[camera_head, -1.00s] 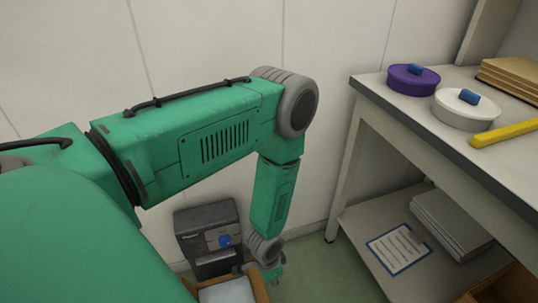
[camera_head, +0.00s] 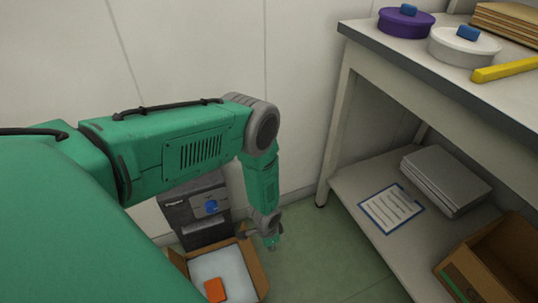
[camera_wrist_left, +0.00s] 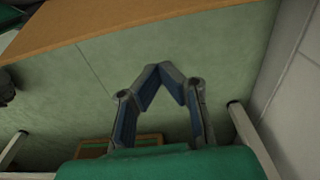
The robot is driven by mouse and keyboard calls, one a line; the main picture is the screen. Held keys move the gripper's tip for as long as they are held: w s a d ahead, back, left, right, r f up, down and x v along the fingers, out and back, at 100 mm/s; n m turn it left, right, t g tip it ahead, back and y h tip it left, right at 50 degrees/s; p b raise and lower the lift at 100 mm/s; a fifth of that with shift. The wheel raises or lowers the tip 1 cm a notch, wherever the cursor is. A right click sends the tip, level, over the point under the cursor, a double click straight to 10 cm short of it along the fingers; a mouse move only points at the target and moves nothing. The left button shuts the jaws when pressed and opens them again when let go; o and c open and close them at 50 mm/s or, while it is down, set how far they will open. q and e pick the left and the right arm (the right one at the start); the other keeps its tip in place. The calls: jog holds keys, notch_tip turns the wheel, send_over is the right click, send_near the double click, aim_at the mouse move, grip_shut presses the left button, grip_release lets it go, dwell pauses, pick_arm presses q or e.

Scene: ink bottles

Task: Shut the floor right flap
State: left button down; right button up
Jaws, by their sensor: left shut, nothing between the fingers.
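An open cardboard box (camera_head: 178,262) stands on the floor at the bottom of the head view, with a pale lining and an orange block (camera_head: 214,289) inside. A brown flap (camera_head: 255,268) stands along its right side; its exact angle is hard to tell. My left gripper (camera_head: 273,245) points down just right of the box, close to that flap. In the left wrist view the gripper's fingertips (camera_wrist_left: 164,68) meet, with nothing between them. A broad brown cardboard panel (camera_wrist_left: 130,28) spans the top there, beyond the fingertips. My right gripper is out of view.
A dark grey unit with a blue knob (camera_head: 211,207) stands behind the box by the wall. A shelved table is on the right, with a clipboard (camera_head: 391,208), grey stack (camera_head: 446,180) and another cardboard box (camera_head: 500,262). Green floor (camera_head: 320,255) is clear between.

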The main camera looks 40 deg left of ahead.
pick_arm(q)
jog(key=s, duration=0.1)
jog(key=s+a, duration=0.1)
jog(key=s+r, duration=0.1)
jog(key=shift+s+a, duration=0.25)
jog(key=shift+a, duration=0.1)
jog(key=shift+r+p, duration=0.1)
jog(key=shift+p, duration=0.2)
